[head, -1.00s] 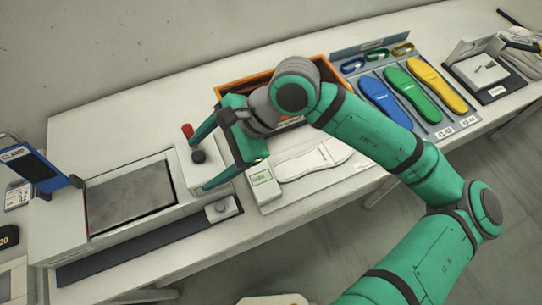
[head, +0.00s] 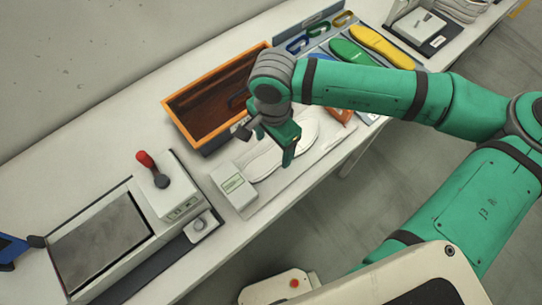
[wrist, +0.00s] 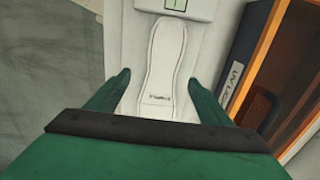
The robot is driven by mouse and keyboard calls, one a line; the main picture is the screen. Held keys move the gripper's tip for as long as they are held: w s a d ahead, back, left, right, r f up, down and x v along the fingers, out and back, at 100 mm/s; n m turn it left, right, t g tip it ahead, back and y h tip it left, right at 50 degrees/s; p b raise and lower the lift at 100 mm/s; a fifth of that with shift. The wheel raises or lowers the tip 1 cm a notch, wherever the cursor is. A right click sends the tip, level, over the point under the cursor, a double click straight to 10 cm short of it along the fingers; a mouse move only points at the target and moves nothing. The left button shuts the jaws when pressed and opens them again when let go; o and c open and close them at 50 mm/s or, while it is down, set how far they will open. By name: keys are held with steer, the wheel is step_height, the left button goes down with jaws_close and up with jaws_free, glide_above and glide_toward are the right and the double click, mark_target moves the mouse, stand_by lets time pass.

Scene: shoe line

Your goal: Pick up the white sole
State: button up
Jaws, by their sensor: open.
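The white sole (head: 261,164) lies flat on a pale mat on the bench, partly hidden by my gripper in the head view. In the wrist view the sole (wrist: 163,60) runs lengthwise between my two green fingers, with small dark print near its lower end. My gripper (head: 268,148) is over the sole, pointing down; in the wrist view my gripper (wrist: 161,76) is open and empty, one finger on each side of the sole. The fingertips look apart from the sole; their height above it is hard to tell.
A white device with a small display (head: 233,188) stands at the sole's left end. A dark bin with an orange rim (head: 170,106) is behind it. A machine with a red-knobbed lever (head: 147,160) is at left. Green (head: 352,53) and yellow (head: 382,46) soles lie at right.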

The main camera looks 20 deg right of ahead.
mark_target(272, 157)
steer(key=shift+w+f, duration=0.15)
steer(key=shift+f, duration=1.4)
steer(key=shift+w+f, duration=0.1)
steer(key=shift+f, duration=1.4)
steer(key=c, duration=1.3)
